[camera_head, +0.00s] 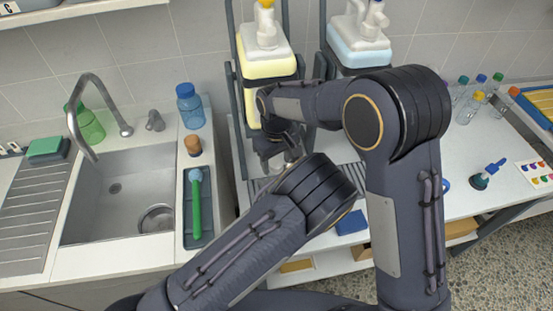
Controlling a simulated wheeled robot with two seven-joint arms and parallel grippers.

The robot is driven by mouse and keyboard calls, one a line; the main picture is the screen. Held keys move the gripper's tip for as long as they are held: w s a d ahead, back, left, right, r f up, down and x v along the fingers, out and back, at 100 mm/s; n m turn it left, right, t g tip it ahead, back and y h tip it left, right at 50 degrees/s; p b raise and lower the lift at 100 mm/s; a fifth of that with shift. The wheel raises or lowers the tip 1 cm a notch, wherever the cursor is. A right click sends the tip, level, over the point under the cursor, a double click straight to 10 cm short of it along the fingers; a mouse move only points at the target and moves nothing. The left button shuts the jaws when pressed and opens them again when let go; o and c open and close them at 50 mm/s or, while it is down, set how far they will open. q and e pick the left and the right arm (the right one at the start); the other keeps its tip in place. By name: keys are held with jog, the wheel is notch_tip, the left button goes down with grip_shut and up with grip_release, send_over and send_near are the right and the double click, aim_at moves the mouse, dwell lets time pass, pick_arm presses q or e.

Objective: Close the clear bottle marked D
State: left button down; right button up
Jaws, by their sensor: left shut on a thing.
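My two arms cross in the middle of the head view, and their ends come together in front of the yellow pump container. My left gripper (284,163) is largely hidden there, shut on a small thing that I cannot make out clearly. My right arm reaches over from the right, and its dark gripper (271,142) points down at the same spot; its jaws are hidden. Several small clear bottles (477,104) with coloured caps stand at the back right. No letter D is readable, so I cannot tell which bottle carries it.
A yellow pump container (265,67) and a pale blue one (359,52) stand at the back. The sink (118,200) is on the left, beside a tray (207,231) with a green-handled brush (196,205). A blue sponge (351,222) lies below my arms.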

jog(key=shift+r, duration=2.3)
jog(key=shift+c, duration=0.3)
jog(key=n, duration=0.2)
jog(key=shift+r+n, duration=0.2)
jog(key=shift+n, duration=0.1)
jog(key=n, duration=0.4)
jog(key=shift+r+n, duration=0.3)
jog(key=shift+r, duration=0.05)
jog(key=n, duration=0.5)
jog(key=shift+r, duration=0.4)
jog(key=n, duration=0.4)
jog(key=shift+r, duration=0.35)
jog(key=n, duration=0.6)
jog(key=shift+r, duration=0.4)
